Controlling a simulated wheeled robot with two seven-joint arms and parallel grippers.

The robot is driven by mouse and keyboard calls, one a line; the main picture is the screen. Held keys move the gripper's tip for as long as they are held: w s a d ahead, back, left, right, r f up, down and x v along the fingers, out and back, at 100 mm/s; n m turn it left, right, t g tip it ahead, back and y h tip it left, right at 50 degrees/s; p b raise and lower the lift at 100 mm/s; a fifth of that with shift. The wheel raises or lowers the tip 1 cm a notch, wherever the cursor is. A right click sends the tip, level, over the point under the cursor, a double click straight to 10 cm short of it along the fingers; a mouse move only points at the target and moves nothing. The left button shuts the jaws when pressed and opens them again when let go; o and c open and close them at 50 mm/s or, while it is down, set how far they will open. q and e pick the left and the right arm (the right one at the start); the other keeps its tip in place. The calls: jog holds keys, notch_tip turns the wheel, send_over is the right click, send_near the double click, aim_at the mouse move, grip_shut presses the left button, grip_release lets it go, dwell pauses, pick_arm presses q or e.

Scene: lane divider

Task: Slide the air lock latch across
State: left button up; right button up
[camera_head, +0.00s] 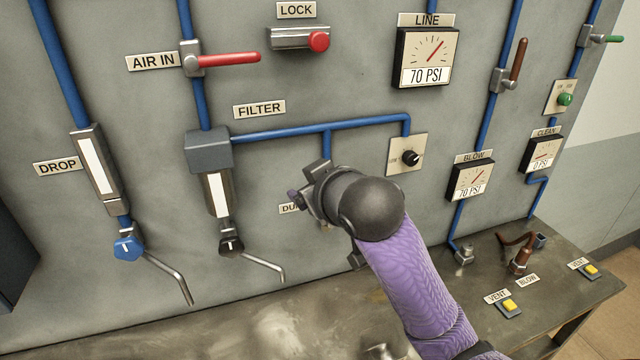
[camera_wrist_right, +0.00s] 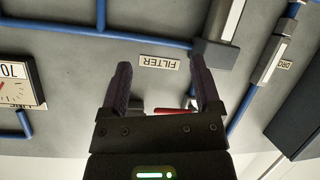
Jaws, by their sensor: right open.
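The air lock latch (camera_head: 300,38) is a grey metal bar housing with a red knob (camera_head: 318,42) at its right end, under the LOCK label (camera_head: 296,10) at the top of the panel. My right gripper (camera_head: 308,192) is well below the latch in the head view, in front of the panel by the partly covered DU… label. In the wrist view, which is upside down, my right gripper (camera_wrist_right: 161,80) is open, with nothing seen between its fingers. My left gripper is not in view.
Left of the latch, the red AIR IN lever (camera_head: 228,59) points toward it. The LINE gauge (camera_head: 426,57) reads 70 PSI to its right. Below are the FILTER label (camera_head: 259,108), blue pipes (camera_head: 290,132) and a black regulator knob (camera_head: 410,157). Bare panel lies between latch and pipe.

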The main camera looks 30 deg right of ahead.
aim_at(320, 43)
jog(key=d+r+m+t+h, duration=0.1)
jog(key=d+r+t, duration=0.15)
jog(key=r, duration=0.65)
jog(key=d+r+m+t+h, duration=0.1)
jog(key=d+r+t, duration=0.15)
jog(key=r, duration=0.65)
jog(key=shift+g, duration=0.3)
jog(key=p+x, duration=0.3)
jog(key=x, duration=0.6)
jog(key=shift+w+d+r, duration=0.15)
jog(key=shift+w+d, duration=0.05)
jog(key=shift+w, duration=0.05)
jog(key=shift+w+d+p, duration=0.1)
jog(key=shift+w+p, duration=0.2)
jog(key=shift+w, duration=0.1)
grip_shut()
